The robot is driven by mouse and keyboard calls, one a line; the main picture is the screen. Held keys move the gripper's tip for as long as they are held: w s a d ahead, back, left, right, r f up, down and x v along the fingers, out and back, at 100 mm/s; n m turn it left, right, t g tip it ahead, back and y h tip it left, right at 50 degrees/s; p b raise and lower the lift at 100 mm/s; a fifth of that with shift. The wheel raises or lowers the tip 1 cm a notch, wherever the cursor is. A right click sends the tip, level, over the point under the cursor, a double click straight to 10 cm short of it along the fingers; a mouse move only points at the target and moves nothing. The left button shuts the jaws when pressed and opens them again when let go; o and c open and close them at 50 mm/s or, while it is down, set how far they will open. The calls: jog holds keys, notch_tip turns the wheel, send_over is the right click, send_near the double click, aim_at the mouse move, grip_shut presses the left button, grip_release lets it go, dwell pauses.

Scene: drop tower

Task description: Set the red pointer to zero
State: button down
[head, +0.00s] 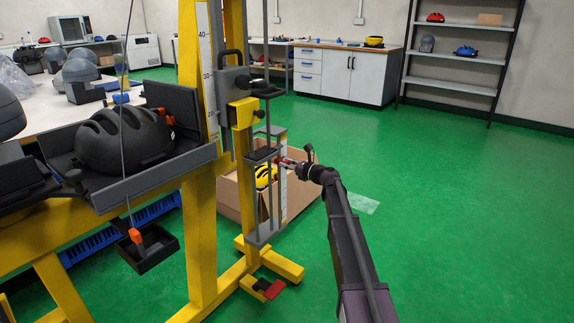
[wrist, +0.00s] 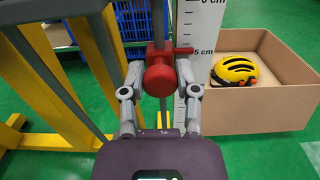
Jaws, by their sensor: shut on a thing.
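The red pointer (wrist: 158,72) is a red knob on a vertical grey rod, with a thin red arm reaching right to the white scale (wrist: 196,22). The arm is level with a mark whose label ends in "5 cm"; a label higher up is cut by the picture's top edge. My gripper (wrist: 160,78) is shut on the knob, one finger on each side. In the head view my gripper (head: 288,162) meets the yellow tower's small rod frame from the right, and the pointer shows only as a small red spot there. The scale (head: 283,195) is partly hidden by rods.
A cardboard box (head: 233,198) with a yellow helmet (head: 265,176) stands behind the scale. The yellow tower frame (head: 199,240) and a grey tray with a black helmet (head: 122,137) are to the left. A red pedal (head: 273,290) sits at the tower's foot.

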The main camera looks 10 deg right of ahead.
aim_at(287, 161)
jog(key=shift+w+r+p, duration=0.15)
jog(key=shift+r+p, duration=1.95)
jog(key=shift+r, duration=0.35)
jog(key=shift+c, duration=1.7)
grip_release()
jog(key=shift+s, duration=0.2)
jog(key=v, duration=0.7)
jog(key=shift+s+d, duration=0.25)
jog(key=shift+d, duration=0.15)
